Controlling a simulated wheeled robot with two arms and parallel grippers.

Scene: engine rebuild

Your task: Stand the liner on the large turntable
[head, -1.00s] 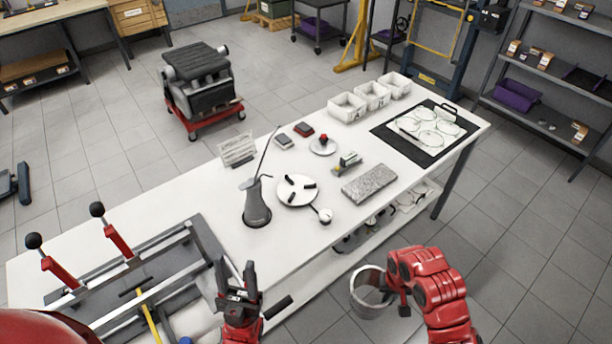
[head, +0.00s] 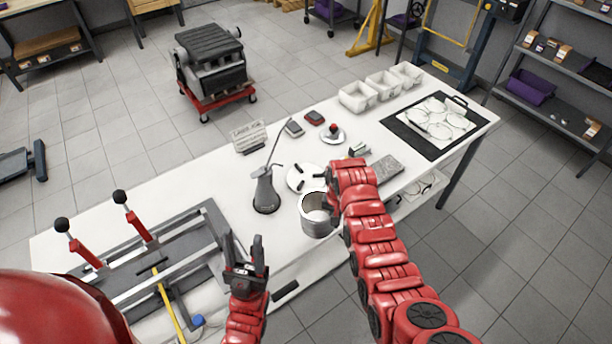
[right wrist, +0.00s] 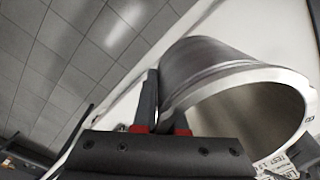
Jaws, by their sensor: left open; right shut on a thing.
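The liner (head: 316,222) is an open grey metal cylinder, held roughly upright at the front edge of the bench in the head view. My right gripper (right wrist: 160,118) is shut on the liner's wall at the rim; the liner (right wrist: 215,85) fills much of the right wrist view. In the head view this gripper is mostly hidden by its own arm. The large turntable (head: 297,184), a white disc with black pads, lies just behind the liner, partly covered by it. My left gripper (head: 244,250) is open and empty, left of the liner and near the front edge.
A grey oil can (head: 265,192) with a long spout stands left of the turntable. A small disc with a red knob (head: 333,130) is behind. A grey block (head: 386,168) lies right. A fixture with red levers (head: 138,228) fills the left bench. White bins (head: 358,97) stand at the back.

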